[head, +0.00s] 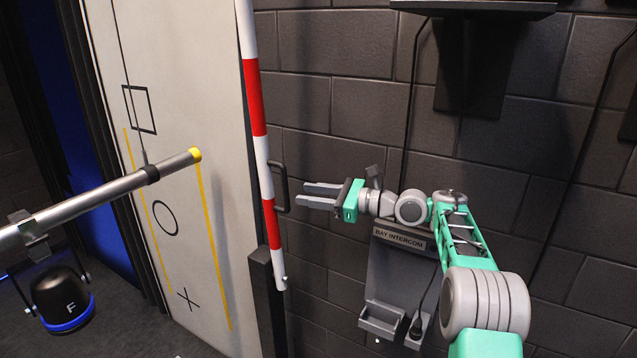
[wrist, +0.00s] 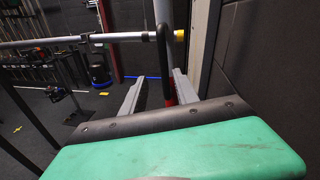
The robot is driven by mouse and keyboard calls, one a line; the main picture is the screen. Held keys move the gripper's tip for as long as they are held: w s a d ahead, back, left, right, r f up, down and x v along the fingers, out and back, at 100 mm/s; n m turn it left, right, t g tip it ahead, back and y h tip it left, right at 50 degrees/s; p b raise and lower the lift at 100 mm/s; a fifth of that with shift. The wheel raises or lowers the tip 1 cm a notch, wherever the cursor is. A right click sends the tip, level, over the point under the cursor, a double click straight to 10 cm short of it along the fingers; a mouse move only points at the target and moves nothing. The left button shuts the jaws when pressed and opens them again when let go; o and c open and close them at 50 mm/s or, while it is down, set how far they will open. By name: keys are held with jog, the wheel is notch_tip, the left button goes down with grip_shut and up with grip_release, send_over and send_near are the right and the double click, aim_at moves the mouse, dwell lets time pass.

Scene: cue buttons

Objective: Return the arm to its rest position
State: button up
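My gripper (head: 300,195) is in the middle of the head view, level, its two fingers pointing left. The fingers are apart and nothing is gripped between them. My green and grey arm comes up from the lower right. The fingertips are close to a dark handle (head: 281,187) beside the pale panel. In the wrist view my gripper (wrist: 157,85) also shows its fingers spread, with the dark handle (wrist: 168,65) appearing between them. I cannot tell whether any finger touches it.
A red and white striped pole (head: 257,110) stands left of the fingers. A grey bar with a yellow tip (head: 110,190) reaches in from the left. A bay intercom (head: 398,238) hangs on the brick wall below my wrist. A dark shelf (head: 470,8) is above.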

jog(key=s+d+f+n+h+b, duration=0.1)
jog(key=s+d+f+n+h, duration=0.4)
jog(key=s, duration=0.7)
jog(key=s+d+f+n+h+b, duration=0.1)
jog(key=s+d+f+n+h, duration=0.5)
jog(key=s, duration=0.6)
jog(key=s+d+f+n+h+b, duration=0.2)
jog(key=s+d+f+n+h, duration=0.3)
jog(key=s, duration=0.6)
jog(key=d+f+n, duration=0.2)
jog(key=d+n, duration=0.1)
jog(key=d, duration=0.1)
jog(key=shift+s+d+f+g+h, duration=0.15)
jog(key=shift+s+d+g+h, duration=0.15)
jog(key=shift+s+g, duration=0.1)
jog(key=shift+a, duration=0.1)
